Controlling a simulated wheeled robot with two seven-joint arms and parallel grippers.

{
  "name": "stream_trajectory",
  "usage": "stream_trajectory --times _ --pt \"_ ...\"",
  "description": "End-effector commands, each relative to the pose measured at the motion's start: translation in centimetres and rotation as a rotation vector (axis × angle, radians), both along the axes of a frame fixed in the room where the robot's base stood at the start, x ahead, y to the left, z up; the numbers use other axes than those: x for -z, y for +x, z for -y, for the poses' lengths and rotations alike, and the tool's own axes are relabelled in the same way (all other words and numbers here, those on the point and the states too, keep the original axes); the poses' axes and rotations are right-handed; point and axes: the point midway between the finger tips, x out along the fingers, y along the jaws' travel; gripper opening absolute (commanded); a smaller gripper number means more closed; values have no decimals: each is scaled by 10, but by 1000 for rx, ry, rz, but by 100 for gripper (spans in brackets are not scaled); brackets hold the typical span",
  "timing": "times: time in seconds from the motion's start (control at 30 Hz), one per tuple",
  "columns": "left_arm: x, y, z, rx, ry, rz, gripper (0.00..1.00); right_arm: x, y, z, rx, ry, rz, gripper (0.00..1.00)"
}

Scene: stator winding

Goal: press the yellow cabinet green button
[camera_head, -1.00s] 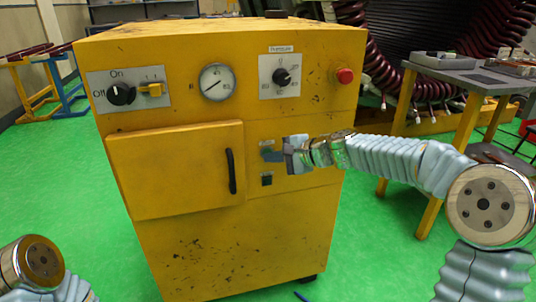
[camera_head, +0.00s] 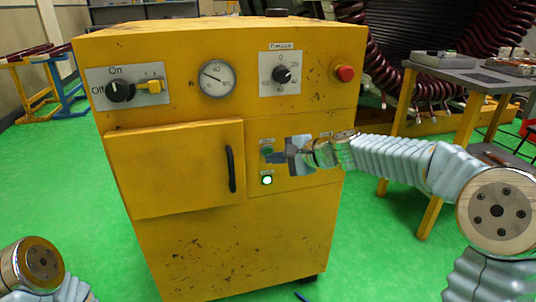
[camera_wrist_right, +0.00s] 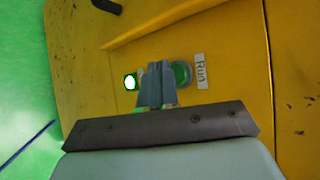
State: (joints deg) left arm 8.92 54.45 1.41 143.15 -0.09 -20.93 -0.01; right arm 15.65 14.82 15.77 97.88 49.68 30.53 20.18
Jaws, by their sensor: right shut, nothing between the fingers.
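The yellow cabinet (camera_head: 215,245) stands in the middle of the head view. Its round green button (camera_head: 267,151) is on the front panel, right of the door handle. In the wrist view the green button (camera_wrist_right: 181,74) sits beside a "Run" label. My right gripper (camera_head: 277,157) is shut and empty, with its tips close to the button's lower right in the head view. The wrist view shows the closed fingers (camera_wrist_right: 157,72) beside the button; I cannot tell whether they touch it. A small square lamp (camera_head: 267,180) below the button is lit. My left gripper is out of view.
The cabinet front also has a closed door (camera_head: 165,175) with a black handle, a gauge (camera_head: 217,78), a knob (camera_head: 281,74), a red button (camera_head: 345,74) and an on/off switch (camera_head: 120,92). A grey-topped table (camera_head: 455,78) stands at the right.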

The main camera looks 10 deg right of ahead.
Motion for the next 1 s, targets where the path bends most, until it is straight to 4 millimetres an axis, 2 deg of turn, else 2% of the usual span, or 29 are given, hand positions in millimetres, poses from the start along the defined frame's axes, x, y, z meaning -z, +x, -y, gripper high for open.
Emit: stream_trajectory --times 0.17,0.63,1.0 --pt "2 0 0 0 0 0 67 1 -2 0 0 -1 1 0" --pt "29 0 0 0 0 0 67 2 -45 2 0 -1 1 0" --pt "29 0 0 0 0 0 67 0 -50 2 0 0 0 0"
